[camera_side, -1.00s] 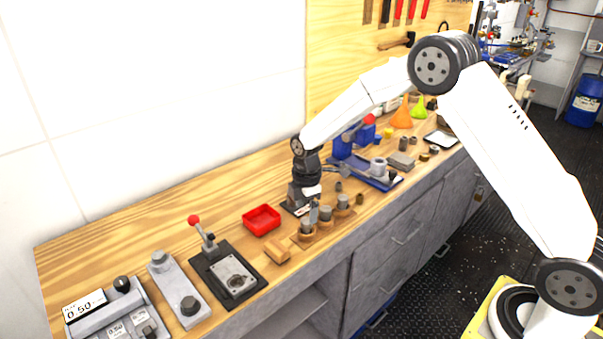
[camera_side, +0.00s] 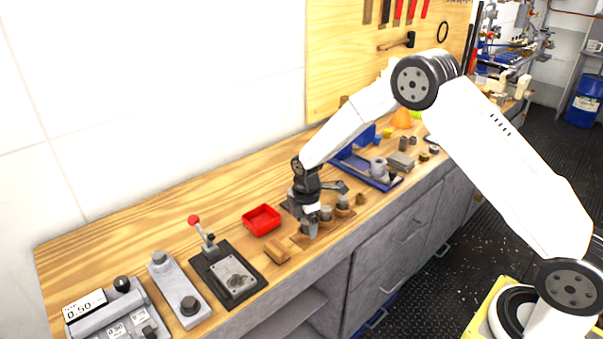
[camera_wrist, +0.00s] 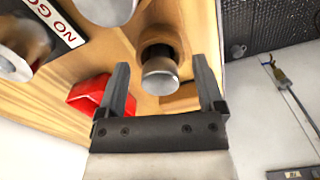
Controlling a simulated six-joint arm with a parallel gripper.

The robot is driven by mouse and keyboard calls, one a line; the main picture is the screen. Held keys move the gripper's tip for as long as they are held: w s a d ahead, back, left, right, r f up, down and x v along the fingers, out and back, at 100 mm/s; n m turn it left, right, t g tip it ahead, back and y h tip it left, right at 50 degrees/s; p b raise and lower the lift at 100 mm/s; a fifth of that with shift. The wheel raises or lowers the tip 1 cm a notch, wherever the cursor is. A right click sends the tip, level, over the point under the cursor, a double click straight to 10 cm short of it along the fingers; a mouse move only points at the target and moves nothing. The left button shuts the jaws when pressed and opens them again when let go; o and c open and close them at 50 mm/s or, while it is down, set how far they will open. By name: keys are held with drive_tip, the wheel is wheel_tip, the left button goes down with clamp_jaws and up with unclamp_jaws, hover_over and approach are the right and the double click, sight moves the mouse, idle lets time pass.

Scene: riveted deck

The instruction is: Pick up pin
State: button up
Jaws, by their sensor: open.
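In the wrist view a grey metal pin (camera_wrist: 160,78) with a round flat top stands in a wooden holder, between my gripper's (camera_wrist: 160,62) two fingers. The fingers are open, with a gap on each side of the pin. In the side view my gripper (camera_side: 310,222) points down over the left end of the wooden holder (camera_side: 300,241) and mostly hides the pin there. Two more grey pins, a middle one (camera_side: 326,213) and a right one (camera_side: 343,201), stand upright to its right.
A red tray (camera_side: 262,220) and a wooden block (camera_side: 277,251) lie just left of the holder. A lever fixture (camera_side: 229,273) stands further left. A blue vise (camera_side: 362,168) is to the right. The bench's front edge is close to the holder.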

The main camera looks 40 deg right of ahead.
clamp_jaws()
idle(0.3)
drive_tip(key=shift+r, duration=0.1)
drive_tip(key=shift+r, duration=0.7)
drive_tip(key=s+r, duration=1.1)
drive_tip(key=s, duration=0.3)
drive_tip(key=shift+r, duration=0.25)
drive_tip(key=shift+w, duration=0.1)
